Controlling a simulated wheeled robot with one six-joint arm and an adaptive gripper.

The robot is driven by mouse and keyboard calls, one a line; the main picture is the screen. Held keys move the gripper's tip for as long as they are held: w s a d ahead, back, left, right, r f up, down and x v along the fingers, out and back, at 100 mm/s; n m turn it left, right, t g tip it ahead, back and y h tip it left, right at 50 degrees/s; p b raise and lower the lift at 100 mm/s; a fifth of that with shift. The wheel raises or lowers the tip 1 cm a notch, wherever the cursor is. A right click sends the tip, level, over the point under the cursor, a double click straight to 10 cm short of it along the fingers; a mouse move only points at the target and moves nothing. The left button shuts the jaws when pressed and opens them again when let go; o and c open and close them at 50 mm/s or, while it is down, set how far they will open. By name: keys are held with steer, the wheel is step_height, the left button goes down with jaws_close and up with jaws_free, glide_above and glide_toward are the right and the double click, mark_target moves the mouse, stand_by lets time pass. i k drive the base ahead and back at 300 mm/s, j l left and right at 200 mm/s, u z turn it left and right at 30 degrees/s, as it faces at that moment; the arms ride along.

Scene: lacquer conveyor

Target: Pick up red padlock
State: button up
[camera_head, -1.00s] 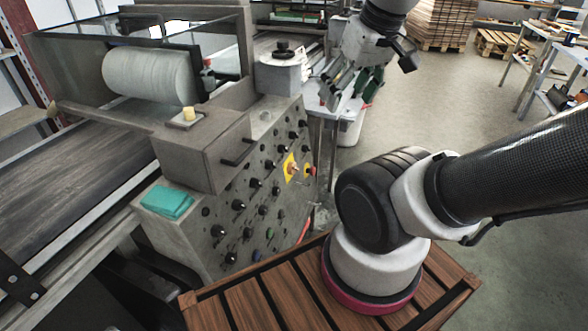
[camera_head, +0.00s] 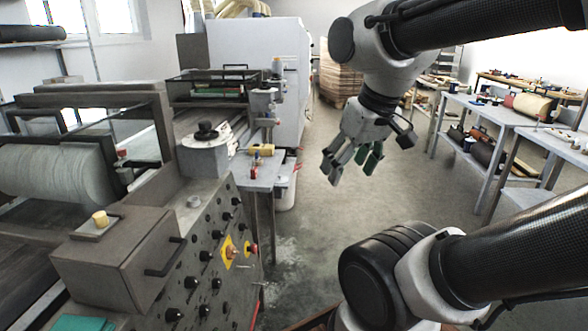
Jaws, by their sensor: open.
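A small red object (camera_head: 255,168), which looks like the red padlock, is on the grey side table (camera_head: 262,184) beyond the control panel. It is too small to make out its shape clearly. A yellow item (camera_head: 261,149) sits right behind it. My gripper (camera_head: 350,166) is open and empty, with its fingers pointing down. In the picture it hangs to the right of the table, over the floor, apart from the red object.
The conveyor machine's control panel (camera_head: 215,260) with knobs and a grey box (camera_head: 118,255) fills the left foreground. Workbenches (camera_head: 480,110) line the right. The middle floor is clear.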

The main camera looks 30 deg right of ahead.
mark_target(255, 169)
steer(key=z, duration=0.3)
steer(key=l+u, duration=0.1)
steer(key=u, duration=0.3)
steer(key=i+l+u, duration=0.1)
steer(key=u, duration=0.3)
steer(key=l+u, duration=0.15)
steer(key=u, duration=0.25)
steer(key=l+u, duration=0.35)
steer(key=l, duration=0.3)
steer(key=l+u, duration=0.35)
steer(key=l, duration=0.25)
steer(key=k+l, duration=0.1)
steer(key=l, duration=0.4)
steer(key=k+l, duration=0.1)
steer(key=l, duration=0.4)
steer(key=u, duration=0.05)
